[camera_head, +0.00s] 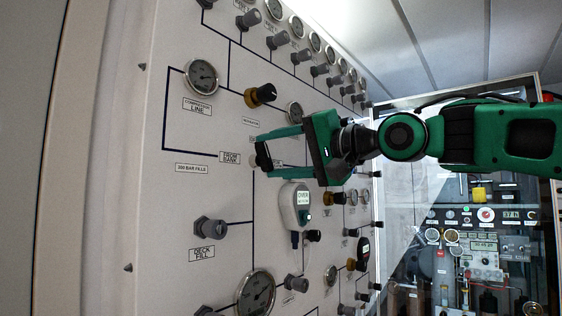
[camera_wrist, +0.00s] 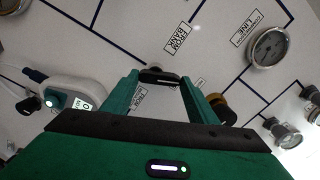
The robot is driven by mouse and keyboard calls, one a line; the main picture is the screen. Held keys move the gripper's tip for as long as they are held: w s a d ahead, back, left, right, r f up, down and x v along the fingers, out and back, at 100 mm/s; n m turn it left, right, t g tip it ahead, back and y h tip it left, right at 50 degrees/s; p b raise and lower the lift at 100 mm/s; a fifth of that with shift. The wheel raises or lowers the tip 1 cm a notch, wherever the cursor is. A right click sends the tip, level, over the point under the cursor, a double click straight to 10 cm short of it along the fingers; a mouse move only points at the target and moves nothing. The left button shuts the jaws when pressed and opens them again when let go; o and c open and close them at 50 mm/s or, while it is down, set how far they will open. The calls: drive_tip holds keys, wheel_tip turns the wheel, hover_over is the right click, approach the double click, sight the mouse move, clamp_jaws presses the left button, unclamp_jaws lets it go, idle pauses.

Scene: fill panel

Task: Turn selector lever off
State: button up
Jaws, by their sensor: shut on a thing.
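The selector lever (camera_head: 262,156) is a black handle on the white panel, to the right of the label "FROM BANK". In the wrist view the lever (camera_wrist: 159,78) shows as a dark bar with a light line, between my fingertips. My green gripper (camera_head: 264,157) reaches in from the right with its two fingers on either side of the lever, and it is shut on it. In the wrist view my gripper (camera_wrist: 160,82) also has a finger at each end of the bar. The fingers partly hide the lever and the labels around it.
A black and brass knob (camera_head: 260,96) and a pressure gauge (camera_head: 202,77) are above. A glass-fronted cabinet (camera_head: 480,235) stands at the right. Room in front of the panel's lower left is clear.

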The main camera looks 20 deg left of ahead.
drive_tip(key=m, duration=0.4)
drive_tip(key=shift+w+m, duration=0.15)
drive_tip(key=shift+m, duration=0.25)
idle(0.4)
drive_tip(key=o, duration=1)
drive_tip(key=shift+o, duration=0.2)
drive_tip(key=shift+d, duration=0.4)
drive_tip(key=v, duration=1)
